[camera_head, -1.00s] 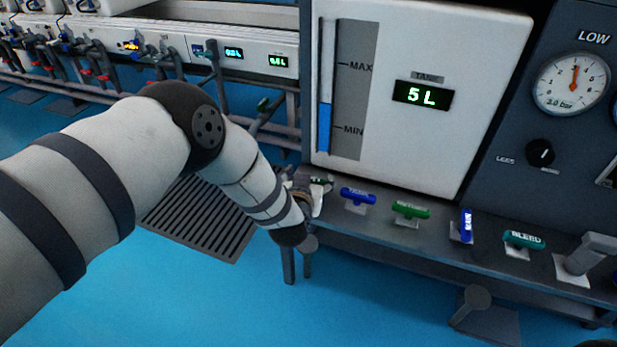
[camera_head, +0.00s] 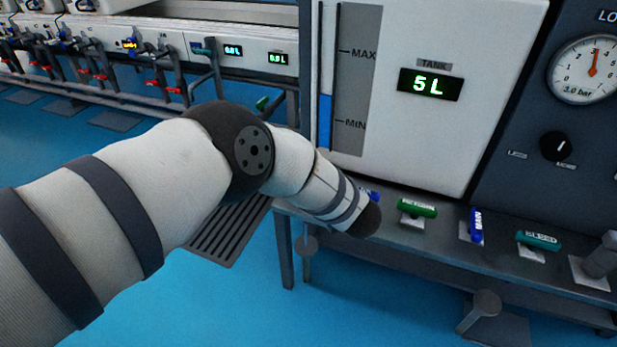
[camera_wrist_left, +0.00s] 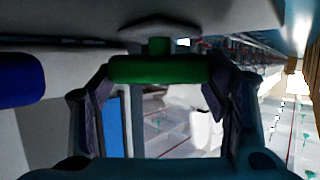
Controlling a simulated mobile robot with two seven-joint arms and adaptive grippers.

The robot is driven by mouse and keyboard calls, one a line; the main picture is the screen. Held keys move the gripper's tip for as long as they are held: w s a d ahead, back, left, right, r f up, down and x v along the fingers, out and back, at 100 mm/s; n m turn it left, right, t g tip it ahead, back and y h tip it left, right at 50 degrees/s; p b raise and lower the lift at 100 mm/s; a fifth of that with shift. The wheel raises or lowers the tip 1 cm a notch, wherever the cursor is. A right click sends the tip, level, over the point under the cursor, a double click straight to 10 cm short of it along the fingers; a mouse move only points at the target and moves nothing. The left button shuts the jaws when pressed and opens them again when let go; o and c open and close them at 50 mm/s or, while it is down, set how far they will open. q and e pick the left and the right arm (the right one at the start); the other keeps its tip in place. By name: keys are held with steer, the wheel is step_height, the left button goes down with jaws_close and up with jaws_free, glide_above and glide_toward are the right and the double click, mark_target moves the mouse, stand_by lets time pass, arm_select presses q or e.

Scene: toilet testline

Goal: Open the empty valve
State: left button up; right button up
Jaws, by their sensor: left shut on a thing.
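A green valve handle (camera_wrist_left: 158,69) on a short stem lies crosswise between the fingers of my left gripper (camera_wrist_left: 158,92) in the left wrist view. The gripper is shut on it, with one finger at each end. Its label is not readable, so I cannot confirm that it is the empty valve. In the head view my left forearm and wrist hide the gripper and this handle. A blue handle (camera_wrist_left: 20,80) is beside it in the wrist view, and its end (camera_head: 374,196) peeks out past my wrist in the head view. My right gripper is not in view.
A green handle (camera_head: 417,208), a blue MAIN handle (camera_head: 476,225) and a teal BLEED handle (camera_head: 538,240) line the shelf to the right. Above stands the tank panel (camera_head: 420,140), reading 5 L. A pressure gauge (camera_head: 588,70) is at right. Blue floor is open in front.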

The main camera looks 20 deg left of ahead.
arm_select(q)
steer(key=shift+f, duration=0.1)
stand_by(0.3)
steer(key=o, duration=1.2)
steer(key=shift+c, duration=0.2)
steer(key=v, duration=1.2)
